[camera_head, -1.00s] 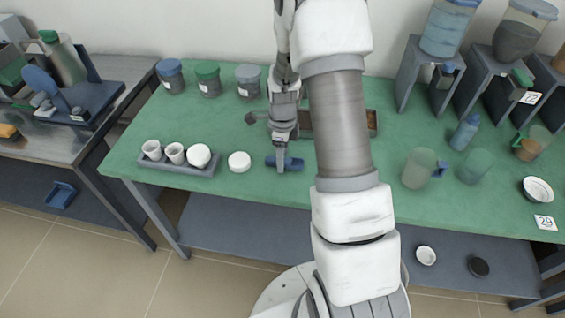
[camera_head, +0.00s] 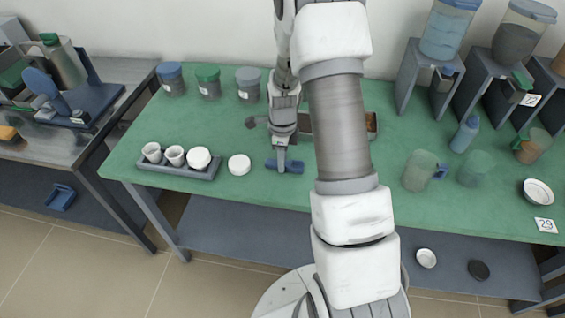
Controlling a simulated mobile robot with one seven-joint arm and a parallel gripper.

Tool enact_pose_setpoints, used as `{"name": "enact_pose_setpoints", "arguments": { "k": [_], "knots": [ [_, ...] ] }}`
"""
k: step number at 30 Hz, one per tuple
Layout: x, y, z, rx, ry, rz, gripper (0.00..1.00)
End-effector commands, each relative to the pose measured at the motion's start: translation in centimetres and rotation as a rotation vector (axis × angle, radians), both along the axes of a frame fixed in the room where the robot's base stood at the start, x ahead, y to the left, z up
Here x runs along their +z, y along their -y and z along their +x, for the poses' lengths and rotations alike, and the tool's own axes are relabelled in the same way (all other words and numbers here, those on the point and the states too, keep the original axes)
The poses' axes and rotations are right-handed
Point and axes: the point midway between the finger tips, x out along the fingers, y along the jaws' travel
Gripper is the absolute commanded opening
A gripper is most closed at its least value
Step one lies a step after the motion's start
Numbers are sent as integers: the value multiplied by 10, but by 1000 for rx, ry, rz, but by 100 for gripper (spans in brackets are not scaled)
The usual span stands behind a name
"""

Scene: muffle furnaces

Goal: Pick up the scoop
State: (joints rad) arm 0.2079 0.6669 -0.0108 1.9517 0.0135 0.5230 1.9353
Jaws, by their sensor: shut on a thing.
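The small blue piece (camera_head: 295,166) at the front middle of the green table looks like the scoop, though it is too small to make out a bowl. My gripper (camera_head: 281,162) points down from above with its fingers shut on the middle of this piece, whose ends show on both sides. It is at or just above the table top; I cannot tell if there is a gap. A dark rounded thing (camera_head: 251,122) shows left of my gripper's upper part; what it is stays unclear.
Left of my gripper lie a white round lid (camera_head: 239,165) and a grey tray (camera_head: 150,165) of white crucibles. Jars (camera_head: 208,86) stand behind. A brown-filled box (camera_head: 372,124) is partly hidden by my arm. A clear jug (camera_head: 418,172) stands right.

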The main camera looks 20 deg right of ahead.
Motion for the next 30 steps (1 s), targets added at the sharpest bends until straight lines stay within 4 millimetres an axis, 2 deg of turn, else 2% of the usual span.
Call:
{"name": "enact_pose_setpoints", "arguments": {
  "k": [7,13,21,27,30],
  "knots": [
    [12,0,0,0,2,-1,0],
    [47,2,1,-1,5,-2,0],
    [80,66,4,-5,3,-2,0],
    [100,100,6,-4,2,-1,0],
    [106,109,7,-2,1,-1,0]
  ]
}}
